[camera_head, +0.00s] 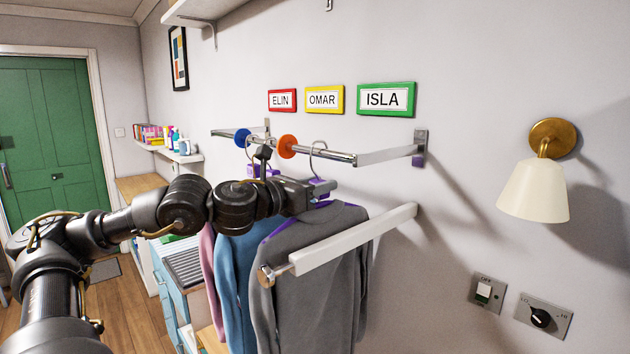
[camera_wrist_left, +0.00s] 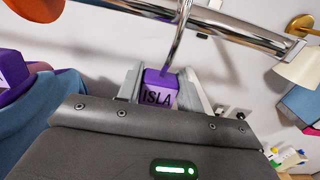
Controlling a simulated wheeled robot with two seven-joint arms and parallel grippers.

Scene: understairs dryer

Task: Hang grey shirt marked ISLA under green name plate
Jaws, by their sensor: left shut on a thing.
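The grey shirt (camera_head: 310,270) hangs on a purple hanger below the wall rail (camera_head: 335,155). My left gripper (camera_head: 318,188) is shut on the hanger's purple block (camera_wrist_left: 158,90), which reads ISLA in the left wrist view. The hanger's hook (camera_head: 318,148) rises to the rail, on the right side of the orange disc (camera_head: 287,146). I cannot tell whether the hook bears on the rail or is just around it. The green name plate (camera_head: 386,99) reading ISLA is on the wall above the rail's right end. My right gripper is out of view.
A blue shirt (camera_head: 238,270) and a pink shirt (camera_head: 207,250) hang to the left. A blue disc (camera_head: 242,138) sits farther along the rail. A white bar (camera_head: 355,240) crosses before the grey shirt. Red (camera_head: 282,100) and yellow (camera_head: 324,99) plates and a lamp (camera_head: 535,188) are on the wall.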

